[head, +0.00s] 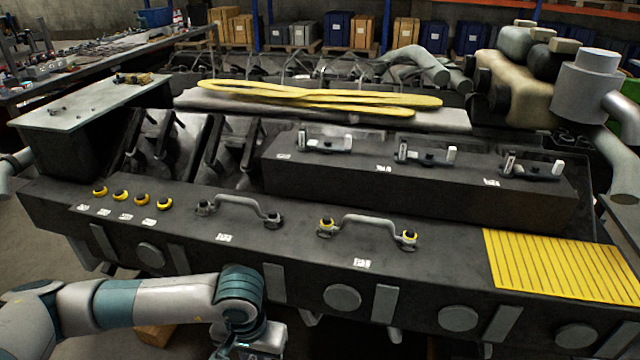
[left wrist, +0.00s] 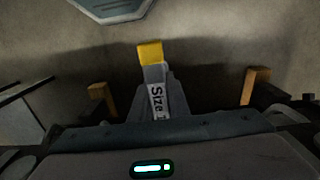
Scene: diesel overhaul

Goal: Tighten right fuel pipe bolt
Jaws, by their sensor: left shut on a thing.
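The right fuel pipe (head: 368,222) is a grey arched handle-like pipe on the front ledge of the engine. Yellow-ringed bolts stand at its left end (head: 326,224) and right end (head: 409,236). The left fuel pipe (head: 240,203) has dark ends without yellow. My left gripper (head: 250,350) is low at the bottom edge, in front of the engine and below the ledge, apart from the pipes. In the left wrist view it is shut on a grey tool (left wrist: 157,90) with a yellow tip and a partly hidden "Size" label. My right gripper is not in view.
Several yellow-ringed bolts (head: 120,195) stand at the left of the ledge. Tool holders (head: 425,155) sit on the raised dark block (head: 400,185). A yellow ribbed mat (head: 560,265) lies at the right. Yellow straps (head: 320,97) lie behind.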

